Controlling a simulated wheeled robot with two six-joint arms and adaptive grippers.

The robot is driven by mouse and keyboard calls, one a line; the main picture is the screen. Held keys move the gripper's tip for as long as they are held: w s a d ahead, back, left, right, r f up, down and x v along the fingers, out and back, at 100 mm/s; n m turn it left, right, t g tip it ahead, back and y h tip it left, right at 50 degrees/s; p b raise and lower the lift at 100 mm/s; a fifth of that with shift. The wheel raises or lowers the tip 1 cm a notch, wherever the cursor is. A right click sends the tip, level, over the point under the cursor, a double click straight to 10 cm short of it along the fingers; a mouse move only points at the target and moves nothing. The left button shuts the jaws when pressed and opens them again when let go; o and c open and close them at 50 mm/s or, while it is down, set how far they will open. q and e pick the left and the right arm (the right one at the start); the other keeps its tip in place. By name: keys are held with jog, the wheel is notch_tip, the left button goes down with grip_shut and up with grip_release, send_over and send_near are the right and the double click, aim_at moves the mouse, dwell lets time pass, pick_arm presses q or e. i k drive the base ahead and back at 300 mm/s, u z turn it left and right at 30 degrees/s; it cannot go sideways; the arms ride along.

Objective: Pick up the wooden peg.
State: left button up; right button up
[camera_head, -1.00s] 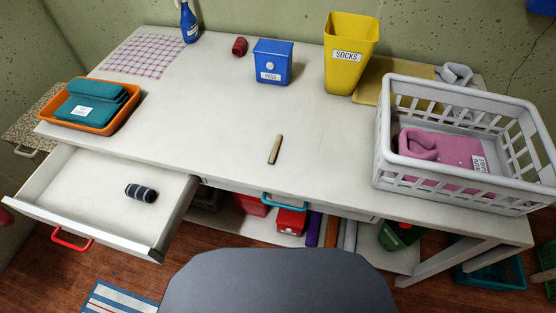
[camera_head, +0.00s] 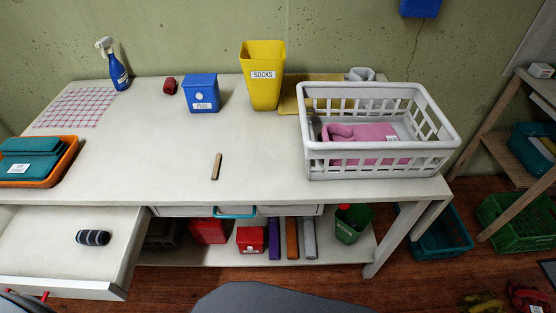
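The wooden peg (camera_head: 217,166) is a small tan stick. It lies alone on the white tabletop, near the middle and towards the front edge, pointing roughly away from me. Nothing covers it. Neither of my grippers can be made out in the head view, and nothing is touching the peg.
A blue pegs box (camera_head: 201,94) and a yellow socks bin (camera_head: 263,80) stand behind the peg. A white basket (camera_head: 390,165) with pink cloth stands to the right. An orange tray (camera_head: 66,168) is at left. The open drawer (camera_head: 50,262) juts out at front left. Tabletop around the peg is clear.

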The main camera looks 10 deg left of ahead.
aim_at(218, 155)
jog(key=z, duration=0.9)
jog(key=i, duration=1.1)
jog(key=u, duration=0.6)
